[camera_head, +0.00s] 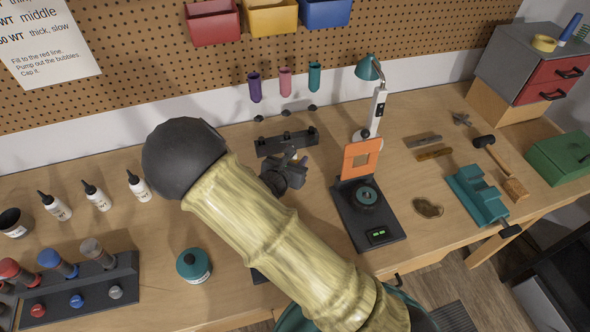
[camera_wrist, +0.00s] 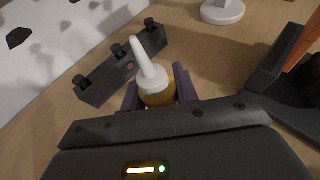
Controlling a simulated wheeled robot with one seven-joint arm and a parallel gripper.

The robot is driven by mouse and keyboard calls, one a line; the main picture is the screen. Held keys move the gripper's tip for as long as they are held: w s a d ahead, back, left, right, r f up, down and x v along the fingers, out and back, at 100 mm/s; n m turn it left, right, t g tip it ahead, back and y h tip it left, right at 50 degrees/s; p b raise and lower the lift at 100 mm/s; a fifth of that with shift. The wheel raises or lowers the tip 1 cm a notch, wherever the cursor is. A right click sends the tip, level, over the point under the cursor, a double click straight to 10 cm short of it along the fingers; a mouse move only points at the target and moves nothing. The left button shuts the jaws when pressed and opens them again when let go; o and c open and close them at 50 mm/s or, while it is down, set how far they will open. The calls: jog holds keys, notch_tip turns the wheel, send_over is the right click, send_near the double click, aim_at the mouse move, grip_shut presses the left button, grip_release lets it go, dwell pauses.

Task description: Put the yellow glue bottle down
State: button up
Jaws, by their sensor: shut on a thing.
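The yellow glue bottle (camera_wrist: 157,97) has a white cap and a long white nozzle. In the wrist view it stands between the two dark fingers of my gripper (camera_wrist: 159,88), which is shut on it. Its lower part is hidden behind the gripper body. In the head view my gripper (camera_head: 284,174) is over the middle of the workbench (camera_head: 230,150), and the bottle is mostly hidden there. I cannot tell whether its base touches the bench.
A black rack with three knobs (camera_head: 287,142) lies just behind my gripper; it is close beside the bottle in the wrist view (camera_wrist: 122,66). A black device with an orange frame (camera_head: 361,158) stands to the right. Several white bottles (camera_head: 97,197) stand at left.

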jog(key=shift+f, duration=0.15)
jog(key=shift+f, duration=2.1)
jog(key=shift+f, duration=0.2)
jog(key=o, duration=1)
jog(key=shift+c, duration=0.2)
jog(key=shift+r, duration=0.1)
